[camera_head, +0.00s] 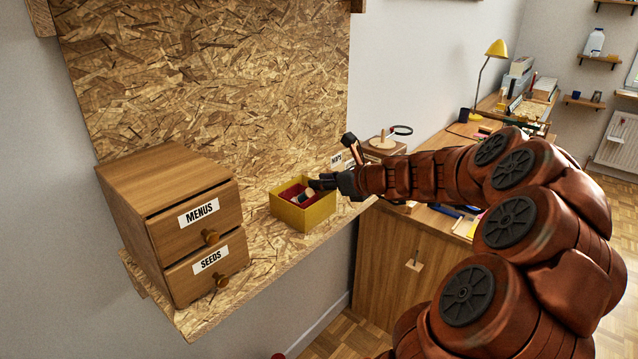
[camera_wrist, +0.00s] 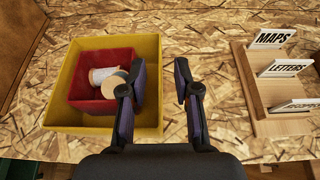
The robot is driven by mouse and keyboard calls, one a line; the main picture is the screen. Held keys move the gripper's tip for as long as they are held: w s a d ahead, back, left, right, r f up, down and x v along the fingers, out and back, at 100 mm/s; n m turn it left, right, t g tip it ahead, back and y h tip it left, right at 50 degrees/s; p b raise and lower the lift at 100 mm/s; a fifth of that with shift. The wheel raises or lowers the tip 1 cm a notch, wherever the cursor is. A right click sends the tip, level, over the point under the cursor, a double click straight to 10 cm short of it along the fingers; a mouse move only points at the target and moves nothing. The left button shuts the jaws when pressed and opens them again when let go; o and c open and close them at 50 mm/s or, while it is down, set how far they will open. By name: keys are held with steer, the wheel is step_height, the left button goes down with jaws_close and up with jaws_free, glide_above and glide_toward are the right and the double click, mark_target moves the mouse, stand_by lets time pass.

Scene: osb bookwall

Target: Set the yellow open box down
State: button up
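The yellow open box (camera_head: 309,217) rests on the chipboard shelf, right of the drawer cabinet. It also shows in the wrist view (camera_wrist: 62,85), upright, at left. Inside it sits a smaller red box (camera_wrist: 82,93) holding a spool with white thread (camera_wrist: 99,76). My gripper (camera_head: 322,183) is at the yellow box's right side. In the wrist view my gripper (camera_wrist: 160,68) is open, its left finger over the box's inside and its right finger outside the right wall. A gap shows between the right finger and that wall. The left finger hides part of the spool.
A wooden cabinet (camera_head: 168,215) with drawers labelled MENUS and SEEDS stands left of the box. A wooden rack (camera_wrist: 258,105) with MAPS and LETTERS cards stands to the right. Bare chipboard (camera_wrist: 222,110) lies between box and rack. A desk with a yellow lamp (camera_head: 497,48) is farther right.

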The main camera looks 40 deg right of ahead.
steer(key=b+v, duration=0.1)
steer(key=v, duration=0.9)
steer(key=shift+s, duration=0.25)
steer(key=shift+r, duration=0.1)
